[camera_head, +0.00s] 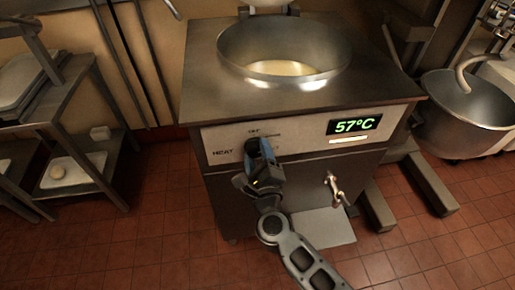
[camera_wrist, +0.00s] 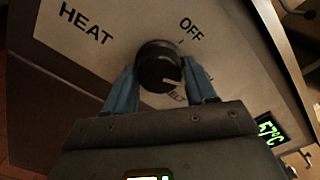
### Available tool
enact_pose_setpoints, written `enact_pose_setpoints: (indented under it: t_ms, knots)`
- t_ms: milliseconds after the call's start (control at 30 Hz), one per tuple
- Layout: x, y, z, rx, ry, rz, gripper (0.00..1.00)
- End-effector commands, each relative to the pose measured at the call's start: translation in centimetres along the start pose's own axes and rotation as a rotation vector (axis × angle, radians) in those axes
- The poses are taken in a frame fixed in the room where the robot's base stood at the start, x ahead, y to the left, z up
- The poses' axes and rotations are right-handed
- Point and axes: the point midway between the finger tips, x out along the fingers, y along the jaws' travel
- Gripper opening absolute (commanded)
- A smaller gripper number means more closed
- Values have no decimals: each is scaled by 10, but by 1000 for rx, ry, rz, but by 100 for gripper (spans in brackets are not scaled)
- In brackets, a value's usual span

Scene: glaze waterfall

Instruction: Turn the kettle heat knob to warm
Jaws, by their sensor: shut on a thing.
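The black heat knob (camera_wrist: 157,62) is on the kettle's pale front panel (camera_wrist: 90,62), between the HEAT and OFF lettering. Its white pointer mark faces the lower right, away from OFF and towards partly hidden lettering that ends in "ELT". My gripper (camera_wrist: 161,84) is shut on the knob, with one blue finger on each side. In the head view, my gripper (camera_head: 258,158) is at the panel's left part and hides most of the knob. The kettle (camera_head: 210,75) has a wide round opening, and its display (camera_head: 355,125) reads 57°C.
A tap (camera_head: 334,188) sticks out below the panel, right of my gripper, above a grey plate (camera_head: 322,228). A steel bowl (camera_head: 465,115) stands at the right. A shelf rack (camera_head: 85,185) is at the left. The tiled floor in front is mostly clear.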

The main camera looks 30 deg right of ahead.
Motion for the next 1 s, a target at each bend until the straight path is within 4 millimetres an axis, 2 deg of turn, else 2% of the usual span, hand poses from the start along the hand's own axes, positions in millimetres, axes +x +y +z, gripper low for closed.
enact_pose_setpoints:
  t_ms: [300,867,900,1000]
  knots:
    - [1,-1,2,-124,-2,0,25]
    - [1,0,1,-147,-3,1,25]
    - [1,0,1,-147,-3,1,59]
    - [1,0,1,-147,-2,0,69]
